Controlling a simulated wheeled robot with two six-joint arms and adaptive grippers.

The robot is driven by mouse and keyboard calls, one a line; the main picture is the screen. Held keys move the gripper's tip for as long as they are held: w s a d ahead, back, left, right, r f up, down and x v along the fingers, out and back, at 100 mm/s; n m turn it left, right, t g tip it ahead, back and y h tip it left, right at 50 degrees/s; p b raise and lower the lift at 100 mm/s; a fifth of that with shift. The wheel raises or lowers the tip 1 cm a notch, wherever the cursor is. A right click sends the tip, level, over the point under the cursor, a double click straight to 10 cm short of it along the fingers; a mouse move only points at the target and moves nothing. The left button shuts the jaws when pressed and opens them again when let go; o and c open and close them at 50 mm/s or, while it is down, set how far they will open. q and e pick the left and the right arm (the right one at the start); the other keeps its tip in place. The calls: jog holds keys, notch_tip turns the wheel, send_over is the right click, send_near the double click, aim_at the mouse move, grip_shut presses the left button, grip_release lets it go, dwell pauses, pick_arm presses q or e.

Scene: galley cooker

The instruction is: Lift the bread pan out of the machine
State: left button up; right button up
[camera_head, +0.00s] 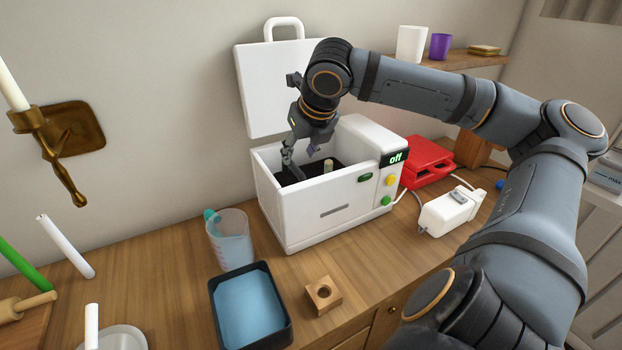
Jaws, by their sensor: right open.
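The white bread machine (318,218) stands on the wooden counter with its lid (262,95) raised against the wall. Its display reads "off". The dark bread pan (313,168) sits inside the machine, and only part of its interior shows, with a small pale post (328,164) in it. My right gripper (292,170) is open and points down into the machine's opening at the left side of the pan. The arm's wrist hides part of the opening, and I cannot tell whether the fingers touch the pan. My left gripper is not in view.
A measuring jug (229,240) and a dark tray with a blue inside (250,305) stand left and in front of the machine. A wooden block (323,295) lies before it. A red appliance (426,160) and a white device (449,212) are at its right.

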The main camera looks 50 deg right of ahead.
aim_at(295, 166)
jog(key=x, duration=0.3)
jog(key=shift+w+d+f, duration=0.15)
jog(key=shift+w+f, duration=0.15)
jog(key=shift+f, duration=0.3)
jog(key=x, duration=0.4)
jog(key=shift+f, duration=0.3)
jog(key=shift+c, duration=0.6)
grip_shut()
